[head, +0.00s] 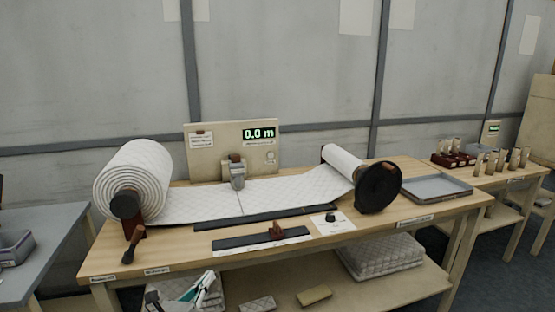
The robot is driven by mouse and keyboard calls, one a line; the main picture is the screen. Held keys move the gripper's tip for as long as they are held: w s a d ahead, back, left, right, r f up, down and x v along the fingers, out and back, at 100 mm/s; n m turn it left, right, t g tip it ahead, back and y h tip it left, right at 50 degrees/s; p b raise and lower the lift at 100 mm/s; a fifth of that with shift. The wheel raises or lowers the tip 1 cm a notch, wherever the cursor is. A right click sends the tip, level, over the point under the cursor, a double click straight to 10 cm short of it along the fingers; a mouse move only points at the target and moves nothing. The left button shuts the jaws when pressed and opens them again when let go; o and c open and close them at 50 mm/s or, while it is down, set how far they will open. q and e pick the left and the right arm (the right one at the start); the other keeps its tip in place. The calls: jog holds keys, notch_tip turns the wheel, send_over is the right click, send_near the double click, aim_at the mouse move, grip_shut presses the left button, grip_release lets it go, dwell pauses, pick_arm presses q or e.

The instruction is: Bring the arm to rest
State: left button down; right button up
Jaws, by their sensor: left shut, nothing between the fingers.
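My left gripper (205,282) shows at the bottom edge, left of centre, low in front of the workbench (285,248). It is shut and empty, and touches nothing that I can make out. Part of it is cut off by the frame edge. My right gripper is not in view. On the bench, a thick white quilted wadding roll (135,178) sits at the left, and its sheet (275,194) runs flat across to a thinner roll (345,162) with a black disc (380,188) at the right.
A panel (228,133) reading 0.0 m stands behind the sheet. A dark crank handle (132,245) hangs at the bench's front left. A grey tray (436,188) lies at the right end. Folded wadding (380,258) lies on the lower shelf. A grey table (40,250) stands left.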

pick_arm(q)
jog(key=s+f+n+g+y, duration=0.1)
jog(key=s+f+n+g, duration=0.1)
jog(key=s+f+n, duration=0.5)
jog(key=s+f+n+g+y, duration=0.1)
jog(key=s+f+n, duration=0.6)
jog(key=s+n, duration=0.7)
jog(key=s+f+n+g, duration=0.3)
jog(key=s+f+n, duration=0.3)
jog(key=s+n, duration=0.4)
jog(key=shift+s+a+f+n+y, duration=0.15)
jog(key=shift+s+f+n+y, duration=0.2)
jog(key=shift+s, duration=0.65)
